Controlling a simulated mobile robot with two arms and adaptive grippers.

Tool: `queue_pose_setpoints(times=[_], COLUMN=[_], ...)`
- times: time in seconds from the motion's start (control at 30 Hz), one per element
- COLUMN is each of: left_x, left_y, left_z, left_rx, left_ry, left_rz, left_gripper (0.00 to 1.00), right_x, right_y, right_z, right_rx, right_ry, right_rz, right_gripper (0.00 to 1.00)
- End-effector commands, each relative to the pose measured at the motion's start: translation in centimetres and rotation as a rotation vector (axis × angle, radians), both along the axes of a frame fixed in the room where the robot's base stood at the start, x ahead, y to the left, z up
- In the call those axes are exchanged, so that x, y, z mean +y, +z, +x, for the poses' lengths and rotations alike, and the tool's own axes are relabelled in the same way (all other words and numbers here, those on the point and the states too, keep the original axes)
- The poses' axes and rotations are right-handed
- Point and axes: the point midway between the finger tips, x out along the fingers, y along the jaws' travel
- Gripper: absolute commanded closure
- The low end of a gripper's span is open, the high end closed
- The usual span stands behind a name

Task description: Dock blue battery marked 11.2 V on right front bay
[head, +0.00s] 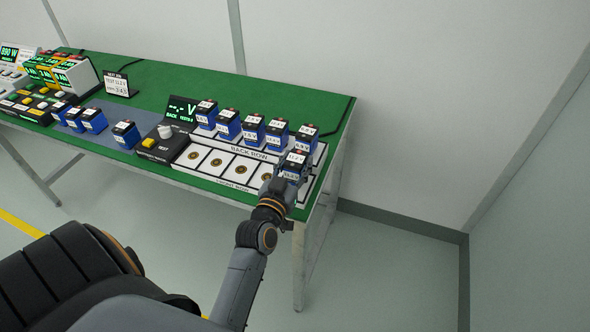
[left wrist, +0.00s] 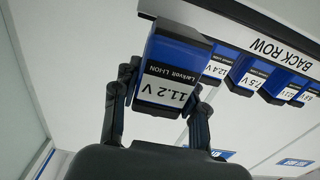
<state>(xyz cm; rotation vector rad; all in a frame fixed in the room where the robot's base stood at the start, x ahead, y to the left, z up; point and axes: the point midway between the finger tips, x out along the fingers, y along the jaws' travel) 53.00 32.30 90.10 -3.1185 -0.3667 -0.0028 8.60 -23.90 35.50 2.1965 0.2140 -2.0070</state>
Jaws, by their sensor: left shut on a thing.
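My left gripper (head: 290,182) is shut on a blue battery (head: 294,164) at the right end of the front row of the white dock (head: 229,173). In the left wrist view the battery (left wrist: 172,75) reads 11.2 V, and a finger of the left gripper (left wrist: 163,88) lies along each side of it. The right front bay is hidden behind the battery and gripper. I cannot tell whether the battery touches the dock. The other front bays show bare round gold contacts. My right gripper is not in view.
Several blue batteries (head: 253,130) fill the back row close behind the held one. A black tester box (head: 162,145) with a display (head: 182,109) adjoins the dock's left end. More batteries (head: 94,121) stand further left. The green table (head: 331,134) ends just right of the dock.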

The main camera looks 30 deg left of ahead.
Motion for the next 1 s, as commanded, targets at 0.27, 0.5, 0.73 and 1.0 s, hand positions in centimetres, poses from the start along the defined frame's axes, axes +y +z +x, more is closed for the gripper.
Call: queue_pose_setpoints(times=[0.27,0.5,0.73,1.0], left_x=[0.1,0.1,0.1,0.1], left_y=[-2.1,-2.3,-2.5,-2.1], left_z=[-0.1,-0.1,-0.2,-0.2], left_rx=[-0.001,-0.001,0.003,0.002], left_ry=[0.001,0.001,0.001,0.001], left_rz=[0.002,0.001,0.0,0.001], left_gripper=[1.0,1.0,0.35,0.35], right_x=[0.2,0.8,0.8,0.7], right_y=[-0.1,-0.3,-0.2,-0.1], right_z=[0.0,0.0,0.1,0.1], right_rx=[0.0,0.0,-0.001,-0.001], right_ry=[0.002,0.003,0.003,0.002], right_rz=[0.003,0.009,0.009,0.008], right_gripper=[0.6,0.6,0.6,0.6])
